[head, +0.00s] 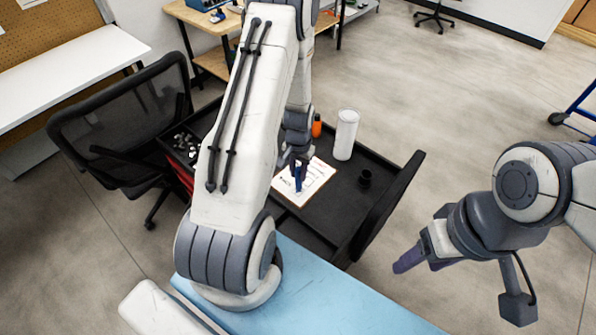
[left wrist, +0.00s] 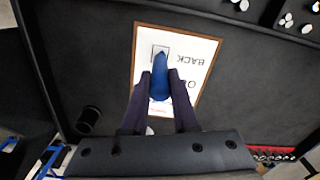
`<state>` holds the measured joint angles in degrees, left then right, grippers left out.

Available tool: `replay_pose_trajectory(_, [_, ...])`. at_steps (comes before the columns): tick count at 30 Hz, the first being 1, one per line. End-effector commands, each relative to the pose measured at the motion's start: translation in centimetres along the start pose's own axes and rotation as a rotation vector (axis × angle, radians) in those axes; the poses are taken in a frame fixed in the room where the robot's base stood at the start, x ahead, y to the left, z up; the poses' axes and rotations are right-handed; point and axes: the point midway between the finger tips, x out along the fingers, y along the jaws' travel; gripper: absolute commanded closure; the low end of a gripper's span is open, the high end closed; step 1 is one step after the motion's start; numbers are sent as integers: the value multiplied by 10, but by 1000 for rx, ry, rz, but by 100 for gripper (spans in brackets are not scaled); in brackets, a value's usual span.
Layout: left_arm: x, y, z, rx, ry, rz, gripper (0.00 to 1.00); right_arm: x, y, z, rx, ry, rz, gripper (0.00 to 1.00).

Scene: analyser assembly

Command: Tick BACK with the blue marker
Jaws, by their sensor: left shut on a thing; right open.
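My left gripper (left wrist: 160,103) is shut on the blue marker (left wrist: 159,75), which points away from the wrist over the white sheet (left wrist: 205,50). The sheet has a brown border and lies on the black cart top. In the left wrist view the word BACK reads upside down, with a square box beside it. The marker's far end overlaps the lower part of that box; I cannot tell if it touches the paper. In the head view the marker (head: 298,177) stands over the sheet (head: 318,184). My right gripper (head: 408,261) is open and empty, off the cart's right side.
A white cylinder (head: 346,134) and an orange bottle (head: 316,126) stand behind the sheet on the cart (head: 335,222). A small black cup (head: 365,178) stands to its right. Small pale pieces (head: 184,142) lie at the cart's left. A black chair (head: 125,120) stands close by.

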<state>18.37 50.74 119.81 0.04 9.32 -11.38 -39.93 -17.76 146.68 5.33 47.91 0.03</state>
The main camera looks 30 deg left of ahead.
Motion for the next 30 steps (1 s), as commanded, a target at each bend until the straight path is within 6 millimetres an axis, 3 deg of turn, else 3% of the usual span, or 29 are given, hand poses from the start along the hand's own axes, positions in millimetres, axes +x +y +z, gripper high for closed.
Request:
replay_pose_trajectory(5, [-5, 0, 1, 0, -3, 1, 100, -5, 0, 0, 0, 0, 0, 38])
replay_pose_trajectory(30, [-70, 0, 0, 0, -1, 0, 100, -55, -4, -3, 0, 0, 0, 38])
